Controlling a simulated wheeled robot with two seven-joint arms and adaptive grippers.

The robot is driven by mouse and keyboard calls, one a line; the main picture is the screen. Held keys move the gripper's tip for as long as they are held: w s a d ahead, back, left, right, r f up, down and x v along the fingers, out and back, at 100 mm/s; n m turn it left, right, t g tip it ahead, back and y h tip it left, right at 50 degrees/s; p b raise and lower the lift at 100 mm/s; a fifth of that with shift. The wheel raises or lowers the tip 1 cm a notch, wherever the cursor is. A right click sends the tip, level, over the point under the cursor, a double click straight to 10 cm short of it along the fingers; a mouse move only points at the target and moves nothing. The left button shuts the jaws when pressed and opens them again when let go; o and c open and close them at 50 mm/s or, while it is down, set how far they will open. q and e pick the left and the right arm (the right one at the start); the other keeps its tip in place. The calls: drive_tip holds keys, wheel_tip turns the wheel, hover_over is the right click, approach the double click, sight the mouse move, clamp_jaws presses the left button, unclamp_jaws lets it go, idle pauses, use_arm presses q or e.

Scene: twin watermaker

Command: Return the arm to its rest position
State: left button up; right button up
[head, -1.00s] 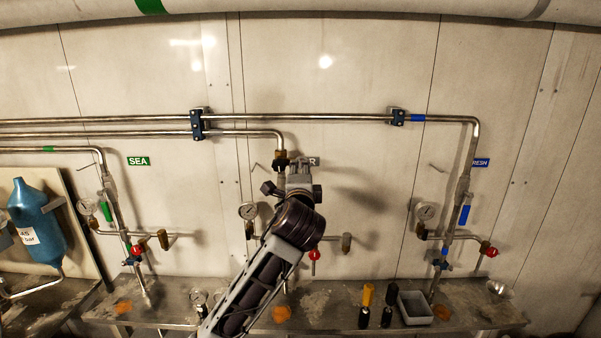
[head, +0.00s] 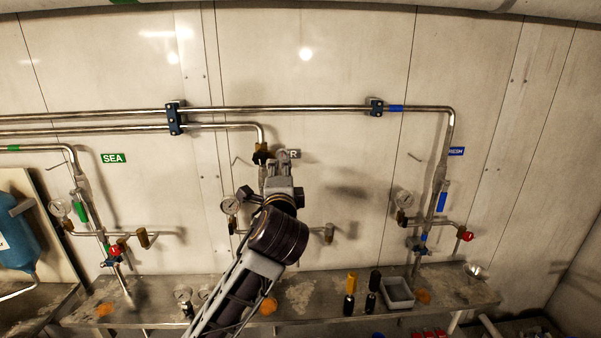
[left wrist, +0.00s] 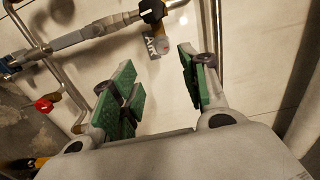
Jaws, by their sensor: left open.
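My left arm (head: 275,240) reaches up from the bottom of the head view in front of the middle pipe. My left gripper (head: 284,160) is at its upper end, small and partly hidden by the wrist, and it overlaps the middle pipe's upper part. In the left wrist view the gripper (left wrist: 160,82) is open, with green-padded fingers wide apart and nothing between them. Wall and pipework show beyond the fingers. My right gripper is in neither view.
The middle pipe (head: 260,136) has a gauge (head: 230,206) beside my arm. The sea pipe (head: 90,200) stands left and the fresh pipe (head: 436,190) right. Below, the bench (head: 325,290) carries an orange-topped bottle (head: 350,294), a dark bottle (head: 373,292) and a grey tray (head: 399,291).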

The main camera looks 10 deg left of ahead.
use_arm(q)
drive_tip(key=s+a+f+n+g+h, duration=0.1)
drive_tip(key=s+f+n+g, duration=0.25)
drive_tip(key=f, duration=0.95)
drive_tip(key=s+a+f+n+g+h, duration=0.2)
drive_tip(key=s+f+g, duration=0.25)
drive_tip(key=f, duration=0.85)
drive_tip(key=s+a+f+n+g+h, duration=0.15)
drive_tip(key=s+f+n+g, duration=0.5)
drive_tip(key=s+f, duration=1.3)
drive_tip(key=s+f+b, duration=0.1)
drive_tip(key=s+f, duration=0.1)
drive_tip(key=f, duration=1.5)
drive_tip(key=s+f, duration=0.3)
drive_tip(key=f, duration=1.4)
drive_tip(key=s+a+f+g, duration=0.1)
drive_tip(key=s+a+f, duration=0.1)
drive_tip(key=s+f, duration=0.7)
drive_tip(key=s+a+f+g+b, duration=0.1)
drive_tip(key=s+f, duration=0.9)
drive_tip(key=s, duration=0.2)
drive_tip(key=shift+a, duration=0.4)
